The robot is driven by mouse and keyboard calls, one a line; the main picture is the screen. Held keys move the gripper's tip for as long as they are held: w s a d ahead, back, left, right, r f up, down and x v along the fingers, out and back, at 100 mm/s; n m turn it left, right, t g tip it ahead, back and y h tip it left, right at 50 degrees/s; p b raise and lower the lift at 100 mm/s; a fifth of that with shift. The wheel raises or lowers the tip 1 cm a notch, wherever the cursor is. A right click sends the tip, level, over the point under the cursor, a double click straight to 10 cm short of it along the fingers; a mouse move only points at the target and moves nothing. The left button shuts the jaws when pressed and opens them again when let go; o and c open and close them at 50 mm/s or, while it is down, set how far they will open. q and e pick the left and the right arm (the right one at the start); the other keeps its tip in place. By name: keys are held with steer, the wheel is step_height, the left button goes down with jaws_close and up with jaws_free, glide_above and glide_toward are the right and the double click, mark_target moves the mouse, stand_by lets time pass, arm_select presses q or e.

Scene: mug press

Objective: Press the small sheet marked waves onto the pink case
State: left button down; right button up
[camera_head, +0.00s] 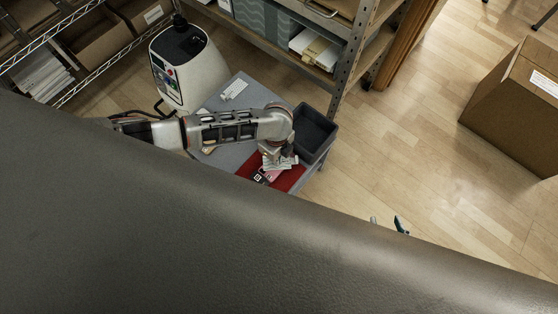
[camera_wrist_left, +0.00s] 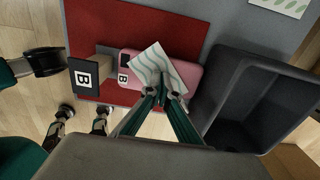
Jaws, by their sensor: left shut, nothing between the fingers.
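The pink case (camera_wrist_left: 189,83) lies on the red mat (camera_wrist_left: 115,22); its left end bears a B. The small sheet marked with green waves (camera_wrist_left: 152,62) lies over the middle of the case, turned askew, with a corner past the case's upper edge. My left gripper (camera_wrist_left: 165,94) is shut, its fingertips at the sheet's lower edge; whether they touch it I cannot tell. In the head view the left gripper (camera_head: 275,160) is over the case (camera_head: 269,174) and hides part of it. My right gripper (camera_head: 388,222) shows only fingertips, spread apart, at the lower right.
A dark grey bin (camera_wrist_left: 208,78) stands right of the mat. A black card marked B (camera_wrist_left: 83,79) stands left of the case. Another patterned sheet (camera_wrist_left: 284,5) lies at the top right. Shelving (camera_head: 345,75) and a white machine (camera_head: 190,65) stand behind the table.

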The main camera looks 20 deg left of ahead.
arm_select(q)
steer(key=shift+s+f, duration=0.1)
steer(key=shift+s, duration=0.05)
